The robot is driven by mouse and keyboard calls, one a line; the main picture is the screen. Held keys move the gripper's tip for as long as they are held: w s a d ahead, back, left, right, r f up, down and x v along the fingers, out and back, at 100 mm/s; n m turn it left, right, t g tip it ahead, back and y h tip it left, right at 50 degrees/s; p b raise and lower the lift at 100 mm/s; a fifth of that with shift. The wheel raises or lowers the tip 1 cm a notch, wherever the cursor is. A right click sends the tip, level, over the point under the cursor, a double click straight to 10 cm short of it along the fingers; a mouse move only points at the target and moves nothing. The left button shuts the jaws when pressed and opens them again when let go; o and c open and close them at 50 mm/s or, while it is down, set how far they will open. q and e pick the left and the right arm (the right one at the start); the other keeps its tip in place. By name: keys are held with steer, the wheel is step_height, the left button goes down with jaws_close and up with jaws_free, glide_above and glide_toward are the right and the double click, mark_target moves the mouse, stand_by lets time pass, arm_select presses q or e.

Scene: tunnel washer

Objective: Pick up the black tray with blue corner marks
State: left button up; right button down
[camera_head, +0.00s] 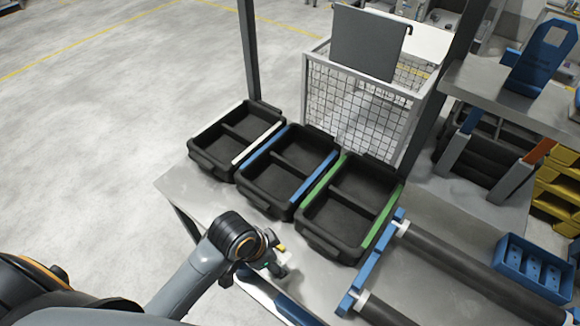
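Three black two-compartment trays stand side by side on a grey metal table. The middle black tray with blue marks (267,197) has blue strips along its left and right edges; it looks empty. My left gripper (279,262) is in front of the trays, nearer to me and below the middle tray in the picture, apart from it. Its fingers are small and partly hidden by the wrist, so I cannot tell whether they are open. My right gripper is not in view.
A white-marked tray (213,159) stands left of it and a green-marked tray (328,240) right. A wire mesh cart (352,109) is behind. Rollers (455,262) with blue brackets and a blue box (533,270) lie to the right. Open floor is at left.

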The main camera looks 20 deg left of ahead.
arm_select(q)
steer(key=w+r+m, duration=0.1)
steer(key=w+m, duration=0.1)
steer(key=w+r+m, duration=0.1)
steer(key=w, duration=0.1)
steer(key=w+d+r+m+g, duration=0.1)
steer(key=m, duration=0.1)
steer(key=shift+w+r+m, duration=0.15)
steer(key=shift+w+m, duration=0.15)
steer(key=shift+w, duration=0.1)
steer(key=w+a+r+m, duration=0.2)
steer(key=w+m, duration=0.1)
steer(key=m+g+y, duration=0.2)
steer(key=m, duration=0.3)
glide_toward(256, 193)
steer(key=shift+d+f+p, duration=0.2)
steer(key=shift+f+p, duration=1.6)
steer(key=shift+f, duration=3.25)
steer(key=c, duration=1.3)
jaws_close()
steer(key=shift+r, duration=0.1)
